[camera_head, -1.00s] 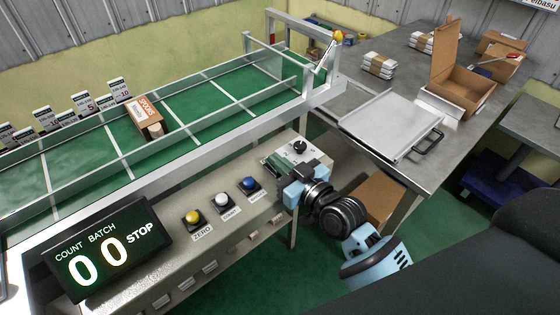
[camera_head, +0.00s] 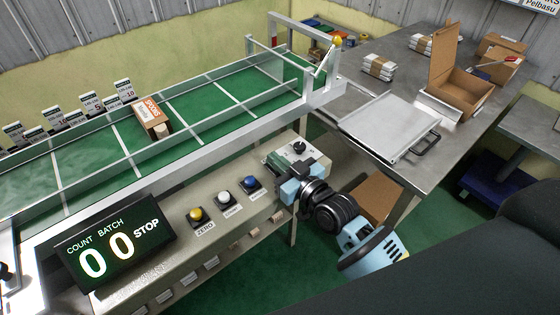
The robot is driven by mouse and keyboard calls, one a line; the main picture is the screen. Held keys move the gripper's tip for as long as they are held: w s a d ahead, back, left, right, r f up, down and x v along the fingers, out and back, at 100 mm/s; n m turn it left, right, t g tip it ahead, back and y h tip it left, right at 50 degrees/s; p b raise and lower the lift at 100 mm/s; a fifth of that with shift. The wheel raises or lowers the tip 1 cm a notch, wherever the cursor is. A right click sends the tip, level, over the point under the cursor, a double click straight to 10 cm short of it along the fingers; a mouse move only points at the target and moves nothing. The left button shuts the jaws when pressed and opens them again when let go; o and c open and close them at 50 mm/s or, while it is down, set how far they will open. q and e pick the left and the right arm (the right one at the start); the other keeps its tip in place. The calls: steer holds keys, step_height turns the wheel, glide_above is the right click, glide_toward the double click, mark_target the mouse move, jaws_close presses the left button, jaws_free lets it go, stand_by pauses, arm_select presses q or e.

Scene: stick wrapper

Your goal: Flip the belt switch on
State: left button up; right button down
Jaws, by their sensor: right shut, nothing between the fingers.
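The belt switch (camera_head: 299,147) is a black round knob on a light plate at the right end of the control panel. My right gripper (camera_head: 302,166) is shut and empty, just in front of the knob at its near side. I cannot tell whether it touches the knob. The display (camera_head: 114,243) reads COUNT 0, BATCH 0 and STOP. The green conveyor belt (camera_head: 205,103) carries one orange and white SPOONS box (camera_head: 152,117). My left gripper is not in view.
Yellow (camera_head: 196,214), white (camera_head: 223,197) and blue (camera_head: 250,182) buttons sit on the panel left of the switch. A steel table (camera_head: 372,106) at right holds a flat metal tray (camera_head: 391,124), an open cardboard box (camera_head: 462,80) and wrapped bundles (camera_head: 378,66).

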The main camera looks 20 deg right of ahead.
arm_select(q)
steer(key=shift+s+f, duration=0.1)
arm_select(e)
steer(key=shift+f, duration=0.55)
stand_by(0.7)
steer(key=r+p, duration=0.2)
steer(key=r, duration=0.3)
steer(key=shift+w+r, duration=0.15)
steer(key=shift+w, duration=0.05)
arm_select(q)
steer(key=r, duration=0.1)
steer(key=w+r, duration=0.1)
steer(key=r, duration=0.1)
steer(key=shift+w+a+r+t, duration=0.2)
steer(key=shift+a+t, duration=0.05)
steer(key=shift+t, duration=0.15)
arm_select(e)
steer(key=r+v, duration=0.1)
steer(key=v, duration=0.9)
steer(key=shift+r, duration=0.25)
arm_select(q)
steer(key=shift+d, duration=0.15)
